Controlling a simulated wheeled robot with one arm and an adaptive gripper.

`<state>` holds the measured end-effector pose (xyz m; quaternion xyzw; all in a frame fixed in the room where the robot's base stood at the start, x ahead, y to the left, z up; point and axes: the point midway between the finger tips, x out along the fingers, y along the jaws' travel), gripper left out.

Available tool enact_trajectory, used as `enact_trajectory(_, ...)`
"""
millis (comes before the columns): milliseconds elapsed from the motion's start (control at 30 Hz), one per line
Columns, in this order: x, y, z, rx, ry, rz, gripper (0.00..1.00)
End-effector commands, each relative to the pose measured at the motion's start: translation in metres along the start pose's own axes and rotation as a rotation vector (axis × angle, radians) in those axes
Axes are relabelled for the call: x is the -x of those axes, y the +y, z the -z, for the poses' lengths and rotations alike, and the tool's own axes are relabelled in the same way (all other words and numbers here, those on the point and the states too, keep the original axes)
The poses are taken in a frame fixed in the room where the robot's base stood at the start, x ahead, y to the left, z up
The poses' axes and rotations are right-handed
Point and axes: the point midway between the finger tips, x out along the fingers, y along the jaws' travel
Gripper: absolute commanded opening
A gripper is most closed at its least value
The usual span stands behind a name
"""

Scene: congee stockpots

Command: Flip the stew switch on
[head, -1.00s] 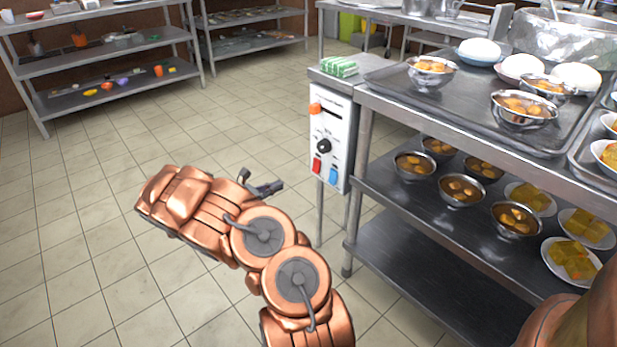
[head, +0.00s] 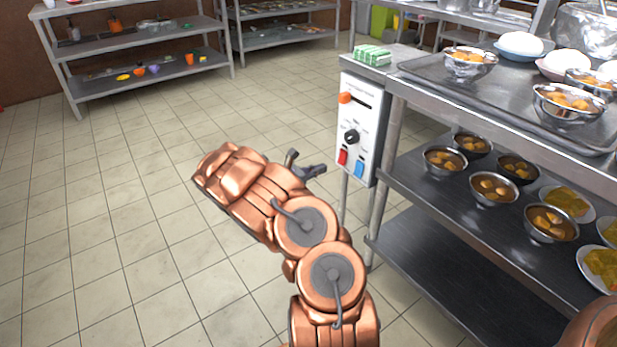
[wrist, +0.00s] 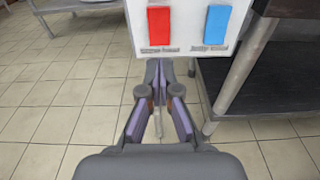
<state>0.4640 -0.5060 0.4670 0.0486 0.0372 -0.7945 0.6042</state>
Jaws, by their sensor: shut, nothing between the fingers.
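A white control panel (head: 361,128) hangs at the end of the steel table. It carries an orange slider knob (head: 345,98), a black dial (head: 351,137), a red switch (head: 342,157) and a blue switch (head: 359,169) side by side at the bottom. In the wrist view the red switch (wrist: 160,26) is left and the blue switch (wrist: 216,24) right. Small labels under them are too blurred to read, so I cannot tell which is the stew switch. My gripper (head: 318,170) is shut and empty, left of the panel; its fingertips (wrist: 160,66) show just below the red switch.
The steel table (head: 400,85) beside the panel holds trays and bowls of food, with more on its lower shelf (head: 430,185). A table leg (wrist: 245,65) stands right of the panel. A green-and-white stack (head: 372,55) lies above the panel. The tiled floor to the left is clear.

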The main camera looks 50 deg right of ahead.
Motion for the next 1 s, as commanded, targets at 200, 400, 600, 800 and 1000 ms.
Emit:
enact_trajectory(200,-0.038,-0.001,0.004,-0.003,0.001,0.002,0.00)
enact_trajectory(400,-0.057,0.000,0.001,-0.003,0.000,0.000,0.00)
enact_trajectory(600,-0.064,0.001,0.000,-0.001,-0.001,-0.001,0.00)
enact_trajectory(800,-0.064,0.001,-0.001,-0.001,0.000,-0.001,0.00)
enact_trajectory(1000,-0.060,0.004,0.002,0.002,-0.009,-0.009,0.00)
